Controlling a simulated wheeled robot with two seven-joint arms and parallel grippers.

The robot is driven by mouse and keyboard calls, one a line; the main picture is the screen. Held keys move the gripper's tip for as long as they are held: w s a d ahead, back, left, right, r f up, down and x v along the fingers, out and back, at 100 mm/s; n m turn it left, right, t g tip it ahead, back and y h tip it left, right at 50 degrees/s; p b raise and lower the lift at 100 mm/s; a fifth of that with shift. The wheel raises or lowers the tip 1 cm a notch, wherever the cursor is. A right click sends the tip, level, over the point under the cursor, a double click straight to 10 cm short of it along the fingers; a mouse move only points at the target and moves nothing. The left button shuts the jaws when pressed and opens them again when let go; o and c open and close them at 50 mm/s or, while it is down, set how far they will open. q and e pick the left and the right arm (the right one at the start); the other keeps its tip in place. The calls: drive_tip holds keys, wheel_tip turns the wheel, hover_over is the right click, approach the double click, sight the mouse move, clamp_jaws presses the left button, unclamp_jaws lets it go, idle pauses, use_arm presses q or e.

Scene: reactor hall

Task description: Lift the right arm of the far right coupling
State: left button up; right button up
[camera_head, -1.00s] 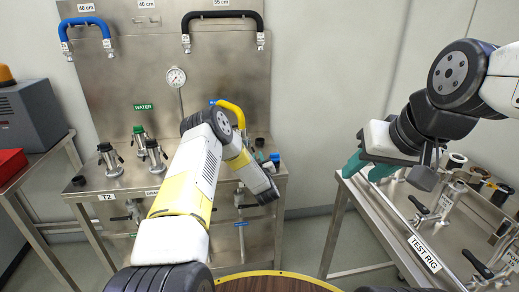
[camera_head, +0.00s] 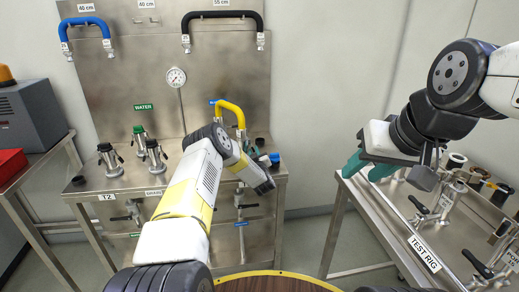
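Several metal couplings with dark arms stand on the steel bench at the left: one at the left (camera_head: 109,160), one with a green top behind (camera_head: 139,138), and one at the right (camera_head: 154,156), the furthest right that I see clearly. Its two arms are too small to judge. My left arm crosses the bench to its right and hides what stands behind. A yellow hose (camera_head: 232,108) rises behind this arm. My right gripper (camera_head: 368,168) has teal fingers, apart and empty, over the test rig's left edge.
A blue cap (camera_head: 275,158) sits at the bench's right end. The test rig (camera_head: 390,222) at the right carries clamps and fittings. A gauge (camera_head: 176,77) and a blue hose (camera_head: 86,22) are on the back panel. A grey box (camera_head: 32,117) stands at the left.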

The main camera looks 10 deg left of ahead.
use_arm(q)
clamp_jaws()
drive_tip(key=shift+d+r, duration=0.1)
drive_tip(key=n, duration=0.1)
drive_tip(key=d+n, duration=0.1)
drive_tip(key=shift+w+r+n, duration=0.15)
drive_tip(key=shift+r+n, duration=0.15)
drive_tip(key=shift+n, duration=0.1)
drive_tip(key=n, duration=0.2)
drive_tip(key=d+r+n, duration=0.1)
drive_tip(key=shift+w+d+r+n, duration=0.15)
drive_tip(key=shift+w+n, duration=0.05)
drive_tip(key=shift+n, duration=0.2)
drive_tip(key=r+n, duration=0.1)
drive_tip(key=n, duration=0.1)
drive_tip(key=r+n, duration=0.1)
drive_tip(key=n, duration=0.1)
drive_tip(key=shift+w+d, duration=0.1)
drive_tip(key=shift+d, duration=0.25)
drive_tip(key=shift+r+n, duration=0.5)
drive_tip(key=shift+n, duration=0.6)
drive_tip(key=shift+r+n, duration=0.45)
drive_tip(key=shift+n, duration=0.65)
